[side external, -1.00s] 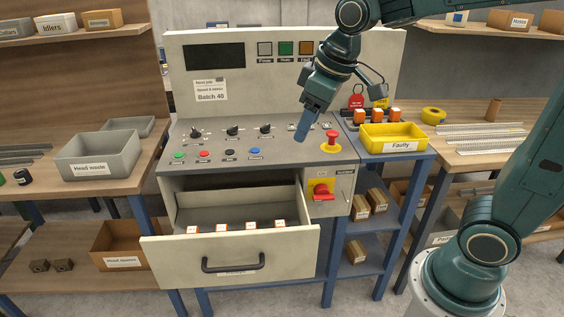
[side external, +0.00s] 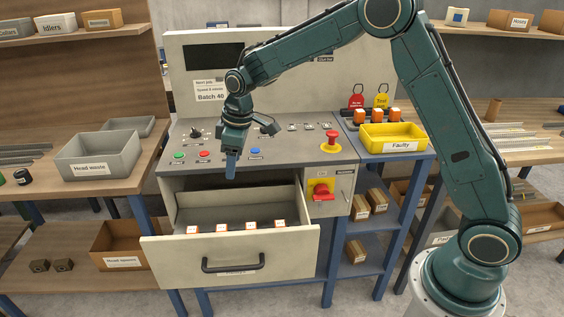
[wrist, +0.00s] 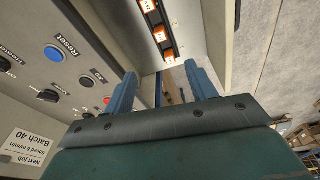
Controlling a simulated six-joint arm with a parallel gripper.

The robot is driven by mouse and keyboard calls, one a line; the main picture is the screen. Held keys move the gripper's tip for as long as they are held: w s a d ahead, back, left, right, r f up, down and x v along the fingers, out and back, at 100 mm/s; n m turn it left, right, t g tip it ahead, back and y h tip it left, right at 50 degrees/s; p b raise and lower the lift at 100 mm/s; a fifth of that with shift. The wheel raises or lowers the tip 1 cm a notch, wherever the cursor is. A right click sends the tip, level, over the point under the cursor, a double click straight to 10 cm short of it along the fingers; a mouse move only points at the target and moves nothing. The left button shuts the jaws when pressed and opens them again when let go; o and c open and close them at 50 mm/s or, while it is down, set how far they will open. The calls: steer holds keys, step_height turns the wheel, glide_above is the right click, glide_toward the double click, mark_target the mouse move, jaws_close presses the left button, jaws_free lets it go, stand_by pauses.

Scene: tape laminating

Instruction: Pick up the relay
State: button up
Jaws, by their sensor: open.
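Several small orange-and-white relays stand in a row along the front of the open drawer (side external: 190,248) in the side view; one relay (side external: 251,225) is right of the middle. My gripper (side external: 231,170) points down above the back part of the drawer, higher than the relays and apart from them. In the wrist view my gripper (wrist: 162,85) has its two blue fingers apart with nothing between them. A relay (wrist: 160,34) shows beyond the fingertips, with others in line with it. Which relay is meant cannot be told.
Three more orange relays (side external: 376,114) stand behind the yellow Faulty bin (side external: 393,137). The control panel (side external: 285,153) with knobs and buttons lies behind the drawer. A red emergency button (side external: 331,138) sticks up at its right. A grey bin (side external: 97,158) stands on the left bench.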

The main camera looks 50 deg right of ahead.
steer(key=n+g, duration=0.1)
steer(key=n, duration=0.1)
glide_above(221, 228)
steer(key=s+d, duration=0.1)
step_height(221, 228, down, 12)
steer(key=shift+w+a+f, duration=0.15)
steer(key=shift+f, duration=2)
steer(key=shift+w+a+f, duration=0.15)
steer(key=shift+f, duration=1.95)
steer(key=shift+w+a+f, duration=0.1)
steer(key=shift+f, duration=1.2)
steer(key=shift+w+a+f, duration=0.1)
steer(key=shift+f, duration=1.2)
steer(key=c, duration=1.1)
